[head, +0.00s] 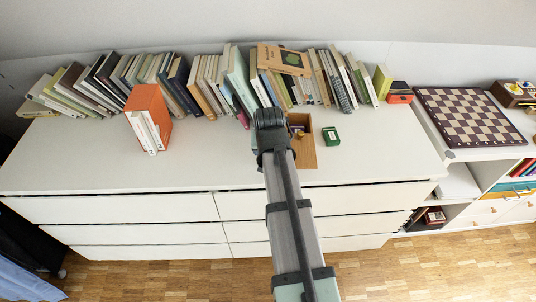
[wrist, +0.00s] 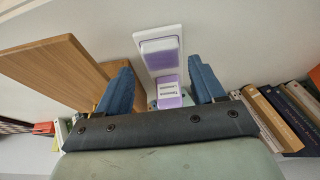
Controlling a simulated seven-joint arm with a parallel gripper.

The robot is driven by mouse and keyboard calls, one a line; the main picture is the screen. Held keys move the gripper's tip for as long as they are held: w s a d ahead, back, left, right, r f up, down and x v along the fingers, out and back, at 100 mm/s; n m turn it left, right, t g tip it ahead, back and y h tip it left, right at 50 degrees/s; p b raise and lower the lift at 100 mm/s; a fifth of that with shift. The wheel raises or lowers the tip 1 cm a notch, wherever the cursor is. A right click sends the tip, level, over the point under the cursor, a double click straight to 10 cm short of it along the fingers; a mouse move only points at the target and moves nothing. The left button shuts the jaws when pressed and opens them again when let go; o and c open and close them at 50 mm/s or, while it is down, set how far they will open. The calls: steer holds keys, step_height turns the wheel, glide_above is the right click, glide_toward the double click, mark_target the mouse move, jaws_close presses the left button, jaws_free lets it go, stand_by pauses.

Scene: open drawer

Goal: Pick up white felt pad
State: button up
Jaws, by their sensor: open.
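In the wrist view, a flat white rectangular piece (wrist: 139,40) is ahead of my gripper (wrist: 159,64); it may be the white felt pad, but I cannot tell for sure. A lilac and white block (wrist: 160,54) appears on or in front of it. A purple block with a white printed label (wrist: 169,92) shows between the two blue fingers. My fingers are apart, with no clear contact on either block. In the head view my gripper (head: 268,118) is over the dresser top beside the open wooden box (head: 304,158), and hides part of that area.
The white dresser (head: 215,160) has books along its back. A green box (head: 331,136) stands right of the wooden box. An orange book holder (head: 148,105) stands at left. A wooden panel (wrist: 60,65) rises close to my left finger. The dresser's left front is clear.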

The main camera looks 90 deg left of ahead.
steer(key=shift+x, duration=2.25)
steer(key=shift+c, duration=0.4)
steer(key=c, duration=0.7)
steer(key=shift+r, duration=0.15)
